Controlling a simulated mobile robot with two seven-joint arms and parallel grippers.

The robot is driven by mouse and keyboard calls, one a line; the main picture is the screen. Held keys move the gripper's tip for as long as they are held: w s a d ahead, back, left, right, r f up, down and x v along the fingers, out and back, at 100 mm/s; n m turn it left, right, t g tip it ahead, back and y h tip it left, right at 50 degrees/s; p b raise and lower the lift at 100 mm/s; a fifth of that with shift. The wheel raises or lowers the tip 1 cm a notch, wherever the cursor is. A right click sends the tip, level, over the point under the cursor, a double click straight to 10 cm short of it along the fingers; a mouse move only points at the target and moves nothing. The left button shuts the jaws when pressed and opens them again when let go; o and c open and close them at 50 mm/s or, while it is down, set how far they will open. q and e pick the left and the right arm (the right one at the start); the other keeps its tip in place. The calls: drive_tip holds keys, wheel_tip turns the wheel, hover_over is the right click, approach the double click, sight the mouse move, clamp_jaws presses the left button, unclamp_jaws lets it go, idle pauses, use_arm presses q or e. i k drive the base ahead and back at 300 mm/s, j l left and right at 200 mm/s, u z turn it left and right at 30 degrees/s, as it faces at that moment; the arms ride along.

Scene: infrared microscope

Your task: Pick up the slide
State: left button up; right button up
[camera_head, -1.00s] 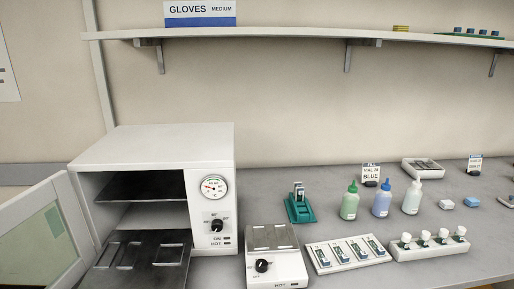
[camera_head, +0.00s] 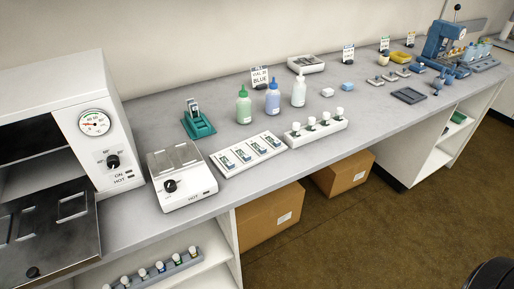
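A teal stand (camera_head: 199,127) on the bench left of the bottles holds a small upright slide-like piece (camera_head: 193,106). A white tray (camera_head: 215,161) in front of the bottles holds several flat labelled slides (camera_head: 243,153) in a row. I cannot tell which one the task means. Neither of my grippers shows in the head view.
A white oven (camera_head: 88,92) with a dark tray (camera_head: 48,225) pulled forward stands at left, beside a white hot plate (camera_head: 184,186). Green (camera_head: 243,106), blue (camera_head: 272,99) and white (camera_head: 299,91) bottles stand behind a rack (camera_head: 318,129) of white-capped vials. A blue microscope-like device (camera_head: 442,42) is far right.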

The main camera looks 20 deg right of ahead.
sight(260, 151)
drive_tip(key=l, duration=0.7)
drive_tip(key=k+l+u, duration=0.15)
drive_tip(key=l, duration=1.3)
